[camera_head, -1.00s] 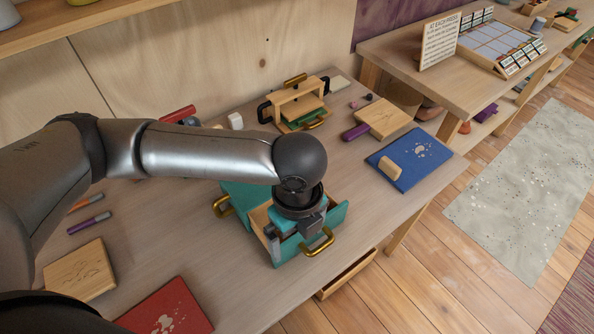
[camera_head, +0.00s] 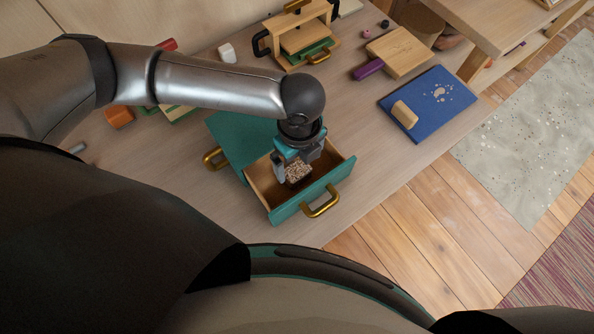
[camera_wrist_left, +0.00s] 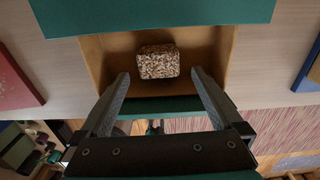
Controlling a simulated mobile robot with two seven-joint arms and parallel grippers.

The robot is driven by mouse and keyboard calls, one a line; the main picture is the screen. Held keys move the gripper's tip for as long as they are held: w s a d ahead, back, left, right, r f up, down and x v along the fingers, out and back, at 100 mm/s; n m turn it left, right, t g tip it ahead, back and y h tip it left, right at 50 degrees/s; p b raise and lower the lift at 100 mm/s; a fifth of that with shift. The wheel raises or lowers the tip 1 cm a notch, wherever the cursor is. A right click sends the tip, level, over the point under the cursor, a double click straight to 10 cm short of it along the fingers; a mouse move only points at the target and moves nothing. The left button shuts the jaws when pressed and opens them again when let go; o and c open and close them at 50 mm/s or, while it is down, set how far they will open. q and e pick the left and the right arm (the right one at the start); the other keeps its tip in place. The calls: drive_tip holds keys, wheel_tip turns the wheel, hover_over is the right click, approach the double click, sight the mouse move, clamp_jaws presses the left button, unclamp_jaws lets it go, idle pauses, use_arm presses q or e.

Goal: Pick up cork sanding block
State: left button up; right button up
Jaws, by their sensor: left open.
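The cork sanding block (camera_head: 298,171) is a small speckled brown and cream block. It lies in the open drawer of a teal box (camera_head: 238,140); the drawer has a teal front (camera_head: 290,208) and a brass handle. The block also shows in the left wrist view (camera_wrist_left: 158,62), near the drawer's middle. My left gripper (camera_head: 296,166) points down into the drawer, at the block. In the left wrist view its fingers (camera_wrist_left: 160,76) are spread, with the block between and beyond their tips. No grip on it shows. My right gripper is in neither view.
A blue board (camera_head: 425,105) with a wooden block lies on the table to the right. The drawer walls are close around the fingers.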

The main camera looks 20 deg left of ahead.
sight(297, 169)
use_arm(q)
drive_tip(key=f, duration=0.2)
drive_tip(key=f+b, duration=0.1)
drive_tip(key=f, duration=0.2)
drive_tip(key=shift+a+f, duration=0.25)
drive_tip(key=shift+f, duration=0.05)
drive_tip(key=c, duration=1.3)
drive_tip(key=shift+r, duration=0.1)
